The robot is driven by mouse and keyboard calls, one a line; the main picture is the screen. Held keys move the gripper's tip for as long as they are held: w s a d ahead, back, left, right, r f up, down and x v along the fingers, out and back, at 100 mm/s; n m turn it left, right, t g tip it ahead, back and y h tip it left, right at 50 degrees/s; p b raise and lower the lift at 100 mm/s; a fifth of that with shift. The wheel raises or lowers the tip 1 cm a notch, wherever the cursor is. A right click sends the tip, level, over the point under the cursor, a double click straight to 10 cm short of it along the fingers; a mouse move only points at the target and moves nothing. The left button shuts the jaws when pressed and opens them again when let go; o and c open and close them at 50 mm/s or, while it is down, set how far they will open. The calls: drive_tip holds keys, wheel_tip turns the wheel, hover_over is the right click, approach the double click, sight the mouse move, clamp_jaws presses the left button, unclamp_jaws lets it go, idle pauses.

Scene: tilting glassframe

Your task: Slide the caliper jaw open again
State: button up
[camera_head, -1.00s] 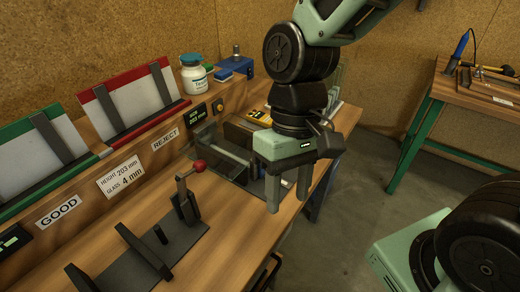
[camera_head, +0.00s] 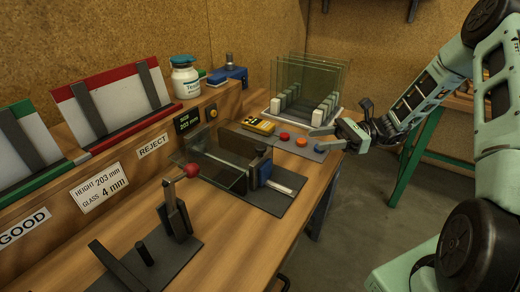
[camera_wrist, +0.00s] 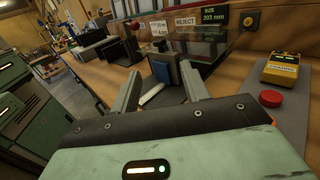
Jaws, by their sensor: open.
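The caliper lies on a dark plate (camera_head: 268,203) on the bench. Its movable jaw has a blue pad (camera_head: 263,172) in front of a dark block, with a silver rail (camera_head: 282,181) running to the right. A glass pane (camera_head: 222,175) stands on the caliper's left side; whether the jaw touches it is unclear. The size display (camera_head: 188,121) reads 203 mm. My gripper (camera_head: 317,140) is open and empty, right of the caliper, its fingers pointing toward it. In the wrist view the blue pad (camera_wrist: 161,71) appears beyond and between my fingertips (camera_wrist: 160,76), apart from them.
A yellow device (camera_head: 259,126) and colored buttons (camera_head: 302,142) lie beside my gripper. A rack of upright glass panes (camera_head: 310,85) stands behind. A jar (camera_head: 187,78) sits on the shelf.

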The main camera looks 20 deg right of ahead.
sight(260, 147)
drive_tip(key=a, duration=0.5)
drive_tip(key=w+a+p, duration=0.1)
drive_tip(key=a, duration=0.5)
drive_tip(key=w+a+p, duration=0.1)
drive_tip(key=a, duration=0.4)
drive_tip(key=shift+w+a, duration=0.25)
drive_tip(key=shift+a, duration=0.05)
